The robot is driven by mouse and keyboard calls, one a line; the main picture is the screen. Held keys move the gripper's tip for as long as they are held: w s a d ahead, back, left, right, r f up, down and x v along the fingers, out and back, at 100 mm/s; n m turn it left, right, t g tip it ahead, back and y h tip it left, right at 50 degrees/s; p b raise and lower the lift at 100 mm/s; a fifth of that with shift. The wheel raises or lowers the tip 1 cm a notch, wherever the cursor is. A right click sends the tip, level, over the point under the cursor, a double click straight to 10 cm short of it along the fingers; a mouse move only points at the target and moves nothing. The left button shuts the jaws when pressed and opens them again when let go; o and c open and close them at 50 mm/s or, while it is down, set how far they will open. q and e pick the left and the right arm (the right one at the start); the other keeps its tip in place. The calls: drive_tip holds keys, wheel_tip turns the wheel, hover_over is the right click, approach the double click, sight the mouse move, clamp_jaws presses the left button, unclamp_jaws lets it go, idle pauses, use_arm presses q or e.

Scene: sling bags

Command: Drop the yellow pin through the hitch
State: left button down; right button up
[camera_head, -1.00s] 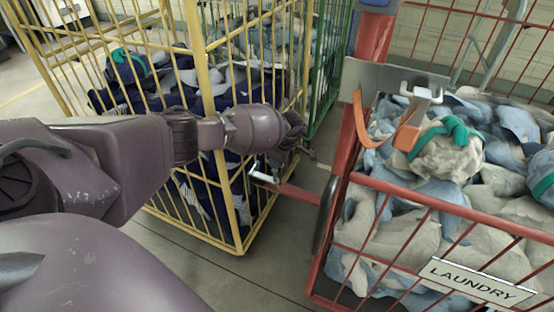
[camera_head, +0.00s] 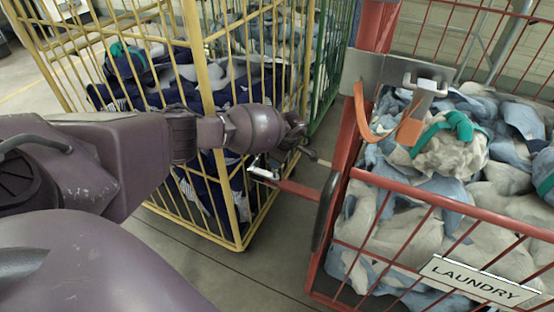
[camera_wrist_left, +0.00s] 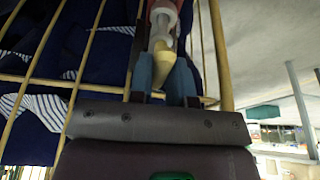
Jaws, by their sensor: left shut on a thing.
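My left gripper (camera_head: 297,136) reaches in from the left, above the gap between the yellow cage cart and the red laundry cart. In the left wrist view its two blue-grey fingers (camera_wrist_left: 163,78) are shut on the yellow pin (camera_wrist_left: 161,60), which shows between them. In the head view the pin is mostly hidden by the gripper; a small pale end (camera_head: 312,156) sticks out to its right. The hitch is a red bar (camera_head: 300,190) from the red cart with a metal bracket (camera_head: 263,172) at the yellow cart's corner, below the gripper. I cannot tell whether the pin touches it. My right gripper is not in view.
The yellow cage cart (camera_head: 240,243) holds dark blue laundry. The red cart (camera_head: 345,178) holds grey and blue laundry and has a LAUNDRY sign (camera_head: 478,283). A green cage (camera_head: 325,95) stands behind. Bare floor (camera_head: 270,270) shows between the carts in front.

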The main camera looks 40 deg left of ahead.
use_arm(q)
drive_tip(key=shift+f+b, duration=0.65)
drive_tip(key=shift+f, duration=0.9)
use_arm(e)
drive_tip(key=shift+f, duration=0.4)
use_arm(q)
drive_tip(key=c, duration=1)
unclamp_jaws()
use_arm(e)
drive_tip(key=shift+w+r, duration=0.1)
use_arm(q)
drive_tip(key=p+v, duration=0.1)
drive_tip(key=v, duration=0.2)
drive_tip(key=shift+w+a, duration=0.15)
drive_tip(key=p+v, duration=0.1)
drive_tip(key=v, duration=0.6)
drive_tip(key=shift+r+p, duration=0.1)
drive_tip(key=shift+p, duration=0.25)
drive_tip(key=shift+r, duration=0.45)
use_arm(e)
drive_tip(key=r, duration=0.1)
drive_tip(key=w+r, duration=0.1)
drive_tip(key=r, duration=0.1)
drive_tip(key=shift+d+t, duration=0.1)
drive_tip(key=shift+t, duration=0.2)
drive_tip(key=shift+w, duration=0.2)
